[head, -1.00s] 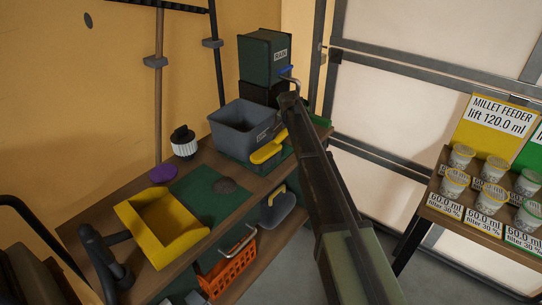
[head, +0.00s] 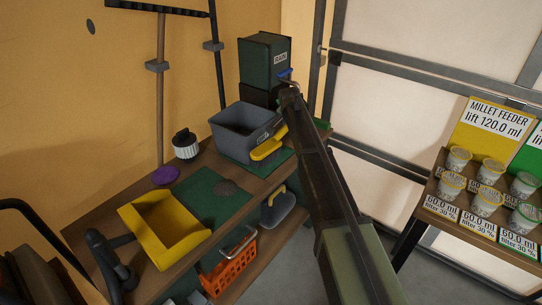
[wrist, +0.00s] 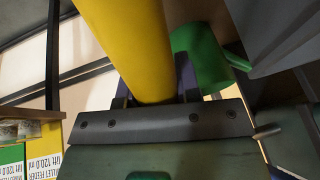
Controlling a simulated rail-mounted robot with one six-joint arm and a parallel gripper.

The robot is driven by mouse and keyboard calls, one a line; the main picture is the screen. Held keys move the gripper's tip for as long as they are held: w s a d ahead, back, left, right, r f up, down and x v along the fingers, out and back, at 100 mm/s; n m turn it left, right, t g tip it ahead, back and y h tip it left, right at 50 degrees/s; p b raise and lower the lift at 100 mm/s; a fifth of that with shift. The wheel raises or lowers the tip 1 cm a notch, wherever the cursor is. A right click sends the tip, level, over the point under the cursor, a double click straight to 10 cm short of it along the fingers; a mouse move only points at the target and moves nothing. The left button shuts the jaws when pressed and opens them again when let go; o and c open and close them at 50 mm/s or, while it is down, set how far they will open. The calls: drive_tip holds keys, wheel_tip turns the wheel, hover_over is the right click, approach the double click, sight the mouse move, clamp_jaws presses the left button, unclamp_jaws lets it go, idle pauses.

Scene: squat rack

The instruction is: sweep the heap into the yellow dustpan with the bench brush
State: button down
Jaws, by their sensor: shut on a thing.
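The yellow dustpan (head: 168,232) lies on the near left part of the wooden bench in the head view. In the wrist view my gripper (wrist: 155,97) is shut on a thick yellow handle (wrist: 130,40), which looks like the brush's.
The grey bin (head: 232,142) stands close behind the brush and also shows in the wrist view (wrist: 280,35). A green rounded thing (wrist: 200,55) is beside the handle. A purple disc (head: 165,176) and a black-and-white jar (head: 186,147) stand behind the mat. An orange basket (head: 228,268) is below.

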drive_tip(key=shift+r+p, duration=1.25)
drive_tip(key=shift+r, duration=0.25)
wheel_tip(320, 180, up, 14)
drive_tip(key=p, duration=1.4)
drive_tip(key=s+a+m+g+h, duration=0.2)
drive_tip(key=s+a+m+g, duration=0.1)
drive_tip(key=s+m, duration=0.55)
drive_tip(key=s+a+m+g+h, duration=0.1)
drive_tip(key=s+a+m+g, duration=0.1)
drive_tip(key=s+m, duration=0.65)
wheel_tip(320, 180, down, 16)
drive_tip(key=s+n+b, duration=0.2)
drive_tip(key=s+b, duration=0.1)
drive_tip(key=b, duration=1.2)
drive_tip(key=shift+a+b, duration=0.2)
drive_tip(key=shift+b, duration=0.2)
drive_tip(key=shift+r, duration=0.1)
